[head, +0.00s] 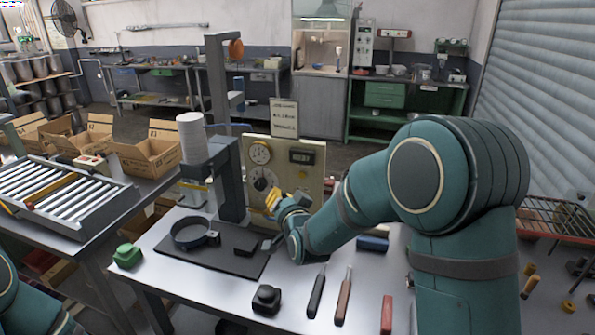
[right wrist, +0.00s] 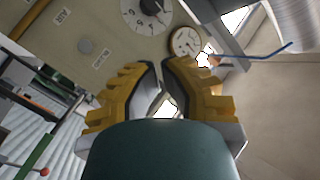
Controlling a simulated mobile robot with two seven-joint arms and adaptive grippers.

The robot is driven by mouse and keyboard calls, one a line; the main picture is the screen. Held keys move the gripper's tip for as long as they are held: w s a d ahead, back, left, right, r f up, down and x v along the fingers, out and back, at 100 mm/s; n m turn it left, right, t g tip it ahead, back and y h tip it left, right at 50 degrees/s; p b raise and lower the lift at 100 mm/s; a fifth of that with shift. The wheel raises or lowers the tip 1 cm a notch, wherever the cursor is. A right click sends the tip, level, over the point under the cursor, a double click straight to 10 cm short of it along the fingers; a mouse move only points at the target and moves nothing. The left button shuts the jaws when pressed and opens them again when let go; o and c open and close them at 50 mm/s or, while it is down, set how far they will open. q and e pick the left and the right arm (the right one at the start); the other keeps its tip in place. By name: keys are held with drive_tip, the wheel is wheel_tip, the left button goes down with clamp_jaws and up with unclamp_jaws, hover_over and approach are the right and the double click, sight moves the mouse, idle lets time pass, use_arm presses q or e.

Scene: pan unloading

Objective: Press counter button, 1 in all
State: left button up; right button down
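An upright beige panel (head: 314,187) stands at the back of the workbench, with dials and a dark counter display (head: 300,157). My right gripper (head: 273,199) has yellow fingers in front of the panel's lower left part; contact cannot be told. In the right wrist view the fingertips (right wrist: 163,65) are together with nothing seen between them. That view shows the panel (right wrist: 60,25) tilted, with a round grey button (right wrist: 85,46) between small labels, left of and apart from the fingers. Whether this is the counter button cannot be told. My left gripper is out of view.
On the bench (head: 225,288) are a green button box (head: 127,255), a black box with a knob (head: 266,298), a dark ring-shaped part (head: 190,235) and several hand tools. A grey press column (head: 229,180) stands left of the panel. A roller conveyor (head: 60,200) is further left.

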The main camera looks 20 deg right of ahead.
sight(302, 175)
drive_tip(key=shift+s, duration=0.1)
drive_tip(key=shift+w+d, duration=0.8)
drive_tip(key=shift+w, duration=0.45)
drive_tip(key=shift+w+d, duration=0.85)
drive_tip(key=shift+w, duration=0.35)
drive_tip(key=shift+w+d, duration=0.8)
drive_tip(key=shift+w, duration=0.45)
drive_tip(key=shift+w+d+b, duration=0.2)
drive_tip(key=shift+w+b, duration=0.1)
